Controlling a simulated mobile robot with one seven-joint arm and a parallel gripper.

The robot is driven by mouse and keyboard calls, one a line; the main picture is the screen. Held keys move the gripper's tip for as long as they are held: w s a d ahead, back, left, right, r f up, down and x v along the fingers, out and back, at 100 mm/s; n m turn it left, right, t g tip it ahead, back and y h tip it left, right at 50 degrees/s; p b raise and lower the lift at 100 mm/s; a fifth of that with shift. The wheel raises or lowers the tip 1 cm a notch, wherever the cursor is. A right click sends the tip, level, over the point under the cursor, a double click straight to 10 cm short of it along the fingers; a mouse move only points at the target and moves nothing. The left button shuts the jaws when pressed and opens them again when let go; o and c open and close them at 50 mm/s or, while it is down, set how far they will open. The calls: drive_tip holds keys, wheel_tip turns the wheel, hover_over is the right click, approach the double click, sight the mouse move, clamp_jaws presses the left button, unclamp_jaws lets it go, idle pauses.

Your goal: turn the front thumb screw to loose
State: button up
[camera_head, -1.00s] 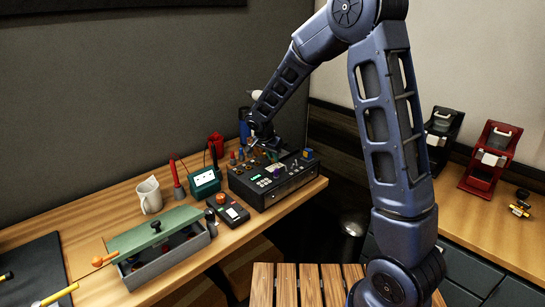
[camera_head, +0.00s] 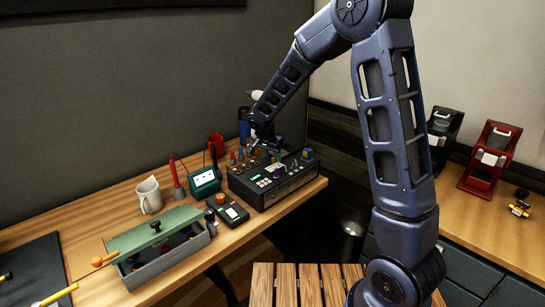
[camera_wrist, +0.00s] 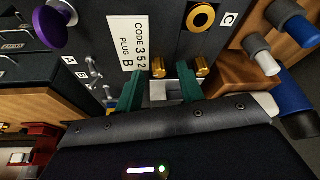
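The machine, a black box with buttons and a small green display, stands on the wooden bench in the head view (camera_head: 275,193). I cannot tell which one is the front thumb screw, or whether the pads touch anything.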

drive_tip(key=v, duration=1)
drive_tip(key=shift+r, duration=0.15)
drive_tip(key=shift+s, duration=0.15)
drive_tip(key=w+f+m, duration=0.1)
drive_tip(key=f, duration=0.2)
drive_tip(key=w+d+f+m+h, duration=0.1)
drive_tip(key=f+m, duration=0.1)
drive_tip(key=f, duration=0.1)
drive_tip(key=w+d+f+m+g, duration=0.1)
drive_tip(key=f, duration=0.3)
drive_tip(key=shift+w+m, duration=0.3)
drive_tip(key=shift+w, duration=0.1)
clamp_jaws()
